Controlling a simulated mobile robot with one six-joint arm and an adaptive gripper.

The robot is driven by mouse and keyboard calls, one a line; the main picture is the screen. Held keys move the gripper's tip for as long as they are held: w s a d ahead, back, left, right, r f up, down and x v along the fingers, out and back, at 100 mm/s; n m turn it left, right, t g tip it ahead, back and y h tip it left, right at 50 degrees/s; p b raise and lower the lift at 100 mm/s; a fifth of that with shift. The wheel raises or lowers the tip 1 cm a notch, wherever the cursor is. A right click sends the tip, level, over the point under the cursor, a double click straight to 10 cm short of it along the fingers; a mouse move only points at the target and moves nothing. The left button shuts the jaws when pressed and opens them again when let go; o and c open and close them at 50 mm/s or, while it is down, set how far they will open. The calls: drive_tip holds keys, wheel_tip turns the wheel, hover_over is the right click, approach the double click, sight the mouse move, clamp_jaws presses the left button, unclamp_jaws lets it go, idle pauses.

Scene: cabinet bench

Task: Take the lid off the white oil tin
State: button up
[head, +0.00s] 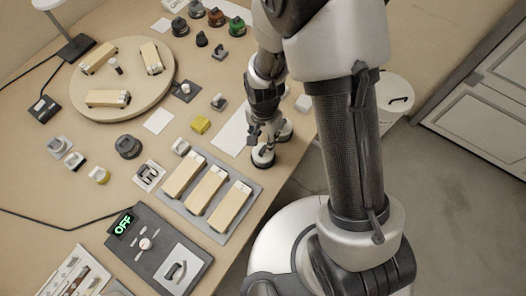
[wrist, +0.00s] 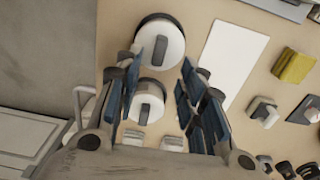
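Two round tins with pale tops and dark bar handles stand near the bench edge. The larger one, a dark-sided tin (head: 263,158), also shows in the wrist view (wrist: 172,45). The smaller, paler tin (head: 286,128) also shows in the wrist view (wrist: 148,88); it looks like the white oil tin, though I see no label. My gripper (head: 260,137) points down at these tins. In the wrist view my gripper (wrist: 163,72) is open, with its blue-padded fingers either side of the smaller tin's lid and nothing held. I cannot tell its height above the lid.
A white sheet (head: 234,132) and a yellow block (head: 200,124) lie left of the tins. A grey tray (head: 240,212) with wooden-sided blocks is in front. A round turntable (head: 122,100) stands at the back left. A white bin (head: 393,95) stands off the bench at right.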

sight(263, 149)
drive_tip(key=f+b, duration=0.1)
drive_tip(key=f, duration=0.2)
drive_tip(key=f+b, duration=0.1)
drive_tip(key=f, duration=0.1)
drive_tip(key=shift+s+a+f+b, duration=0.2)
drive_tip(key=shift+s+b, duration=0.1)
drive_tip(key=shift+s, duration=0.1)
drive_tip(key=shift+r, duration=0.1)
clamp_jaws()
drive_tip(key=shift+r, duration=0.1)
